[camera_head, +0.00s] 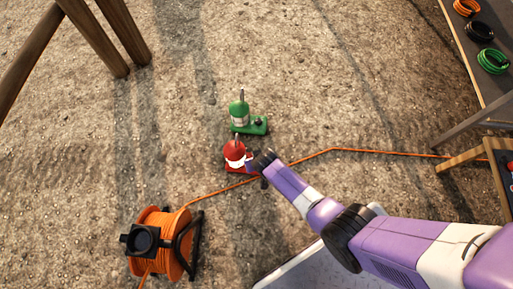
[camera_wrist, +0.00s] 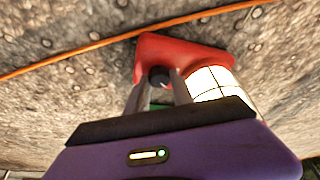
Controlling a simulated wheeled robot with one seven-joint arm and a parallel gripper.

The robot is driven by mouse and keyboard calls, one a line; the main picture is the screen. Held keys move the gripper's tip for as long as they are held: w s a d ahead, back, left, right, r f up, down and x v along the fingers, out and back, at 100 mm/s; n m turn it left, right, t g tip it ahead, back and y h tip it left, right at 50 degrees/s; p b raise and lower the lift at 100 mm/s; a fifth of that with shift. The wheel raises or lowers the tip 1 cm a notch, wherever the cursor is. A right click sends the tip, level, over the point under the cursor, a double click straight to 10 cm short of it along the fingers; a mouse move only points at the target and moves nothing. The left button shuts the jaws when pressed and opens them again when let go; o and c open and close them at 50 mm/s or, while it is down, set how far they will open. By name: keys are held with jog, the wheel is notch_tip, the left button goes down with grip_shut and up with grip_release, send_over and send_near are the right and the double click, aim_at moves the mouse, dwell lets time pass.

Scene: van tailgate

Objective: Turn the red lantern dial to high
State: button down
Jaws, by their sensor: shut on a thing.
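The red lantern (camera_head: 235,152) stands on the gravel ground, with its red base partly hidden behind my gripper (camera_head: 253,160) in the head view. In the wrist view the red base (camera_wrist: 188,53) and the lit white globe with its wire guard (camera_wrist: 211,84) show. The black dial (camera_wrist: 159,76) sits on the base between the fingertips of my gripper (camera_wrist: 160,82). The fingers are shut on the dial, one on each side. The dial's pointer mark and the setting labels cannot be made out.
A green lantern (camera_head: 240,114) stands just behind the red one. An orange cable (camera_head: 334,150) runs across the ground close by, from an orange cable reel (camera_head: 160,243) at front left. Wooden legs (camera_head: 108,38) stand at upper left. A table with coiled cables (camera_head: 480,31) is at upper right.

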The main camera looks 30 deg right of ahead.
jog(key=shift+a+m+h+b, duration=0.1)
jog(key=shift+m+h+b, duration=0.35)
jog(key=shift+m, duration=0.75)
jog(key=c, duration=1.1)
grip_release()
jog(key=p+v, duration=0.5)
jog(key=v, duration=0.2)
jog(key=shift+a+r, duration=0.1)
jog(key=shift+r, duration=0.3)
